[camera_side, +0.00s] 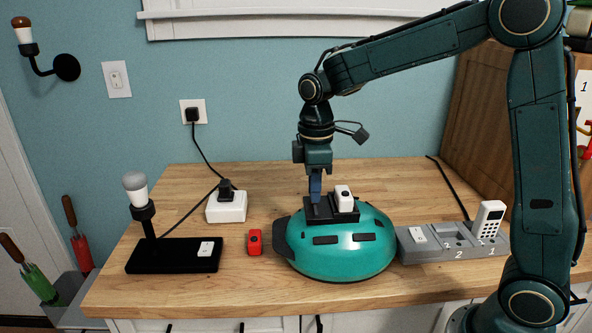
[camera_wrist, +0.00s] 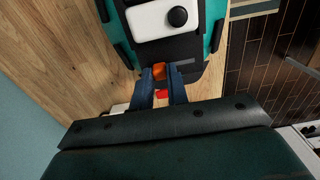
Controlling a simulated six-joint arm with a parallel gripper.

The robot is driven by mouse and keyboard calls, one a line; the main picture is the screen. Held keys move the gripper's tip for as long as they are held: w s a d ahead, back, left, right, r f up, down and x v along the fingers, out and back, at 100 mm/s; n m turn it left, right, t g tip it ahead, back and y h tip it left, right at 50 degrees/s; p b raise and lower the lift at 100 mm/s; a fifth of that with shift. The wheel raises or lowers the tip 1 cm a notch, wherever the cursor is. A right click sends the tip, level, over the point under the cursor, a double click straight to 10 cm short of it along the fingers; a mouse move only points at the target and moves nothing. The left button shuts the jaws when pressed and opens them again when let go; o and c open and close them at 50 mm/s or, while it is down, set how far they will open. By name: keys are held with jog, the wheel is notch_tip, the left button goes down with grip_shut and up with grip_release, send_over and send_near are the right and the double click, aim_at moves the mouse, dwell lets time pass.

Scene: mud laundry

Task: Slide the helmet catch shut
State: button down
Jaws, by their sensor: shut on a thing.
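The teal helmet (camera_side: 345,262) rests on the wooden counter, dome up, with dark slots on its side. A black mount (camera_side: 331,214) lies on its top and holds a white device (camera_side: 344,198), which shows a round black knob in the wrist view (camera_wrist: 160,18). My gripper (camera_side: 315,195) points down at the left part of the mount. In the wrist view its blue fingers (camera_wrist: 163,76) are closed on a small orange catch (camera_wrist: 159,72) at the mount's edge. The catch is hidden behind the fingers in the side view.
A red device (camera_side: 254,242) lies left of the helmet. A black lamp base (camera_side: 175,256) and a white power box (camera_side: 226,207) stand further left. A grey numbered dock (camera_side: 453,243) with a white remote (camera_side: 488,218) sits close on the right.

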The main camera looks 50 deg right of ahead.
jog(key=c, duration=1.6)
grip_release()
jog(key=shift+o, duration=0.2)
jog(key=shift+r, duration=0.1)
jog(key=shift+r, duration=2.85)
jog(key=shift+r, duration=0.1)
